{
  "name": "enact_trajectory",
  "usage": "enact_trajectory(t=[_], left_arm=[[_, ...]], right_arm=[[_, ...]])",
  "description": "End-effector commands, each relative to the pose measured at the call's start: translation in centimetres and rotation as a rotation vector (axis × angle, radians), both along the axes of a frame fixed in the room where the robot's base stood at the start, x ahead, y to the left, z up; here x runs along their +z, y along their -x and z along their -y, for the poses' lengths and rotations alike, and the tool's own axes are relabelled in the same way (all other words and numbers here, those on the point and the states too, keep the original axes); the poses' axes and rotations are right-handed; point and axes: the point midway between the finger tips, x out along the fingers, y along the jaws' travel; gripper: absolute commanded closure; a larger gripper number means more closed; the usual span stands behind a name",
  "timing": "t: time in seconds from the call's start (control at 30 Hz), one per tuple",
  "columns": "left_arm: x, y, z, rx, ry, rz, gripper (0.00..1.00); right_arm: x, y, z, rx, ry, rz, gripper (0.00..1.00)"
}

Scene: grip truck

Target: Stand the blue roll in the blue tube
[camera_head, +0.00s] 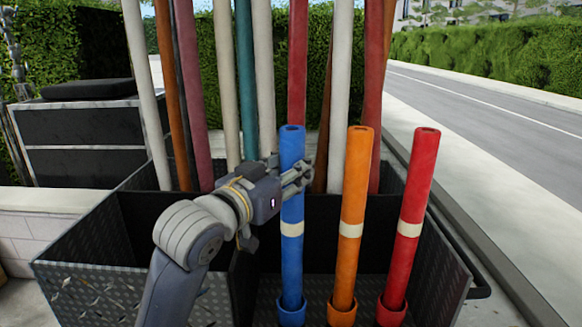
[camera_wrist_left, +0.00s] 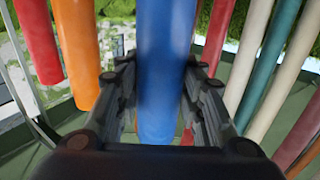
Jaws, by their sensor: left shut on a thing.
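The blue roll (camera_head: 292,215) is a long blue cylinder with a cream band. It stands nearly upright, and its lower end is at the blue tube (camera_head: 292,314), a short wider blue ring low in the truck bed. My left gripper (camera_head: 297,178) is shut on the roll above the band. In the left wrist view the roll (camera_wrist_left: 163,70) runs between the two fingers of the left gripper (camera_wrist_left: 160,100). The head view shows the roll's foot inside the tube's rim; how deep it sits is hidden. My right gripper is not in view.
An orange roll (camera_head: 350,215) and a red roll (camera_head: 413,215) stand in matching tubes close to the right. Several long poles (camera_head: 245,80) rise behind. The dark bed wall (camera_head: 90,245) is at left. A road (camera_head: 490,120) lies beyond.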

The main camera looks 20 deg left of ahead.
Motion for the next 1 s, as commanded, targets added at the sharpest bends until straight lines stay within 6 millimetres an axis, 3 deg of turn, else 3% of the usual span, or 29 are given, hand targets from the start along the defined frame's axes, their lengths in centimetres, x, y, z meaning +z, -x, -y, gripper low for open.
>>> enact_trajectory(t=[0.03, 0.1, 0.13, 0.57, 1.0], left_arm=[[0.1, 0.0, 0.0, 0.000, 0.001, 0.004, 0.60], [0.1, 0.0, 0.0, 0.000, 0.001, 0.003, 0.44], [0.1, 0.0, 0.0, 0.000, 0.001, 0.003, 0.41], [0.5, 0.0, 0.0, 0.000, 0.000, 0.000, 0.41], [6.9, 0.0, 0.0, 0.000, 0.000, 0.005, 0.41]], right_arm=[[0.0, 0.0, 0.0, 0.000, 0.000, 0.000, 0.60], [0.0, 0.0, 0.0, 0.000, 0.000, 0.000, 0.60], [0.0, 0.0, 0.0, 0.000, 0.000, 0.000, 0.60], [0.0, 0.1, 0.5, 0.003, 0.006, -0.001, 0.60], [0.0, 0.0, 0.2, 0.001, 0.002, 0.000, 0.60]])
